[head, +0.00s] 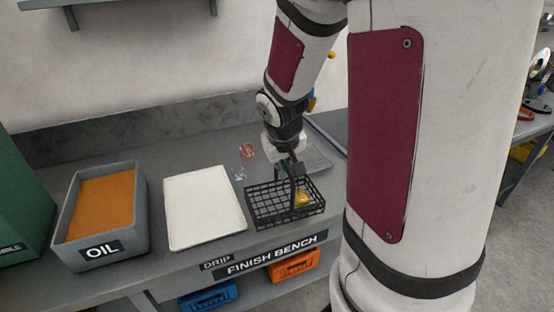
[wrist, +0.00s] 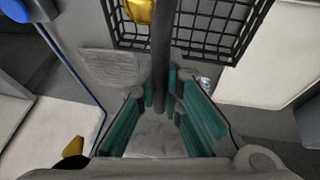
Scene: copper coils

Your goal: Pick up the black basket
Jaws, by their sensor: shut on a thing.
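The black basket (head: 262,214) is an open wire mesh box at the front of the bench, right of the white tray. A shiny gold-yellow piece (head: 301,198) lies inside it. My gripper (head: 292,165) is above the basket, pointing down. In the wrist view, the basket's mesh (wrist: 225,42) fills the top, and its dark handle bar (wrist: 161,45) runs between my green-padded fingers (wrist: 160,98), which are shut on it. The basket looks level and at bench height; whether it touches the bench I cannot tell.
The white drip tray (head: 204,208) is close on the basket's left. A grey oil bin (head: 128,215) with orange contents stands further left. Blue (head: 208,297) and orange (head: 293,265) bins sit under the bench (head: 170,145). Small clear and reddish items (head: 246,151) lie behind the basket.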

